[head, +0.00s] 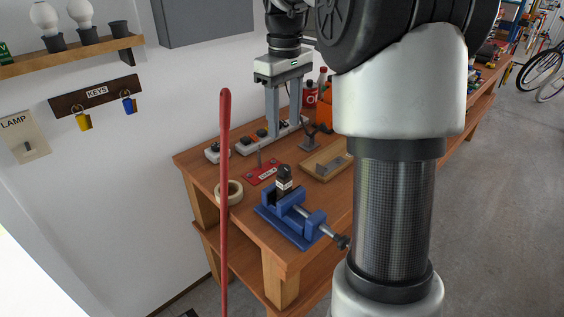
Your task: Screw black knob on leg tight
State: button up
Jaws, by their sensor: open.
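A blue vise (290,217) stands near the front of the wooden workbench. A dark upright piece with a black top and a pale label (284,180) stands in its jaws; I cannot tell whether this is the knob on the leg, and its label is too small to read. My gripper (284,130) points down over the back of the bench, behind and above the vise. Its two grey fingers are wide apart, with nothing seen between them. The fingertips show in front of the power strip; whether they touch anything is unclear.
A tall red pole (225,200) rises in front of the bench's left part. A tape roll (229,192), a red plate (263,172), a wooden tray (318,172) and a power strip (247,146) lie around the vise. My arm hides the bench's right part.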

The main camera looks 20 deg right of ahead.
aim_at(284, 168)
notch_tip(284, 168, down, 12)
jog(key=shift+f+b, duration=0.2)
jog(key=shift+b, duration=0.25)
jog(key=c, duration=1.1)
